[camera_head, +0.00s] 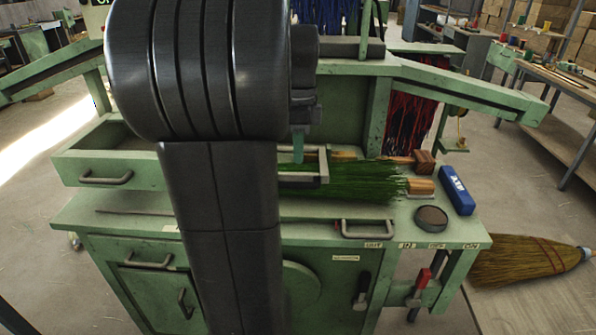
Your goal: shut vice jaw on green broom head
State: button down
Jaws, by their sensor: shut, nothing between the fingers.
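The green broom head (350,184) lies across the bench top, its bristles fanned toward the right; its left end is hidden behind my arm. A pale metal frame (324,168), which looks like the vice jaw, stands at the left part of the bristles. I cannot tell whether it presses on them. My gripper (300,118) shows only in part, as dark pieces at the right edge of my black arm, above and left of that frame. It is shut and holds nothing visible. My arm hides much of the bench middle.
On the bench's right side are a blue block (457,197), a round dark tin (431,218) and a wooden block (424,161). A U-shaped handle (368,229) is at the front edge. Red-handled (420,286) and black-handled (362,290) levers hang below. A finished broom (525,258) lies at right.

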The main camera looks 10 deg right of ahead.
aim_at(298, 183)
jog(key=f, duration=0.5)
jog(key=shift+s+a, duration=0.1)
jog(key=shift+s, duration=0.15)
notch_tip(298, 183, down, 10)
jog(key=s+t+b, duration=0.2)
jog(key=b, duration=0.6)
jog(key=shift+s+a+t+h, duration=0.3)
jog(key=shift+s+a+h, duration=0.05)
jog(key=shift+a+h, duration=0.05)
jog(key=shift+r, duration=0.35)
dwell(0.3)
